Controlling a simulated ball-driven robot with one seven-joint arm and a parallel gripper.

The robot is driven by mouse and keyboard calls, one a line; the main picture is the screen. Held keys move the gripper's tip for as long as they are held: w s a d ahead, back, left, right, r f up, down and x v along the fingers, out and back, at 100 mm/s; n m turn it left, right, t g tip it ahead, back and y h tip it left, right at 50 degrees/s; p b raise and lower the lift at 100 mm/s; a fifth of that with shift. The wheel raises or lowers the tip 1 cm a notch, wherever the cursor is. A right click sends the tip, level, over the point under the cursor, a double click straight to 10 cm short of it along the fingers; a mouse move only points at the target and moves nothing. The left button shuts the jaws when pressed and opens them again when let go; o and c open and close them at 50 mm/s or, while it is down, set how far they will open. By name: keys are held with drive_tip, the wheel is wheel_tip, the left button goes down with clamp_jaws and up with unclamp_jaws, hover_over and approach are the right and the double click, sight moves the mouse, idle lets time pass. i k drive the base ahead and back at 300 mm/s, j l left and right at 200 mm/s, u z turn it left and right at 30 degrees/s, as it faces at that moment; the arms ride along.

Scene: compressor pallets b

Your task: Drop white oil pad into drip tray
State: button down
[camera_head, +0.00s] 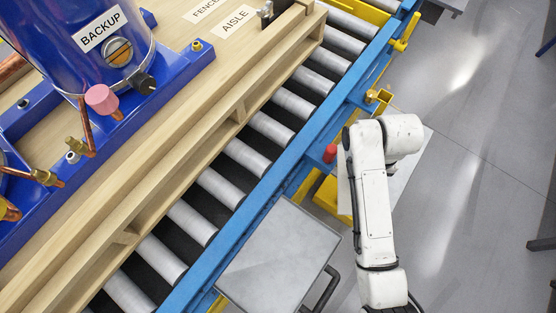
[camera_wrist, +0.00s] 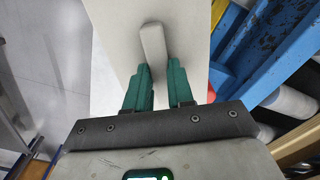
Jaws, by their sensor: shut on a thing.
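In the wrist view, my gripper (camera_wrist: 160,82) has its green fingers shut on a small off-white block, which I take to be the white oil pad (camera_wrist: 153,42). The pad sticks out beyond the fingertips. Beyond it is a flat pale panel (camera_wrist: 112,22), which also shows beside my white arm in the head view (camera_head: 408,172). I cannot tell whether this panel is the drip tray or part of it, or how far the pad is above it.
A blue-framed roller conveyor (camera_head: 260,203) carries a wooden pallet (camera_head: 190,125) with a blue compressor (camera_head: 75,35). A red knob (camera_head: 330,153) and brass fittings stick out on the conveyor's side near my arm. A grey-topped cart (camera_head: 280,255) stands close by.

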sight(281, 259)
drive_tip(key=k+j+u, duration=0.25)
drive_tip(key=k, duration=0.2)
drive_tip(key=k+j+u, duration=0.2)
drive_tip(key=k, duration=0.2)
drive_tip(key=k+j+u, duration=0.25)
drive_tip(key=k, duration=0.2)
drive_tip(key=i, duration=0.85)
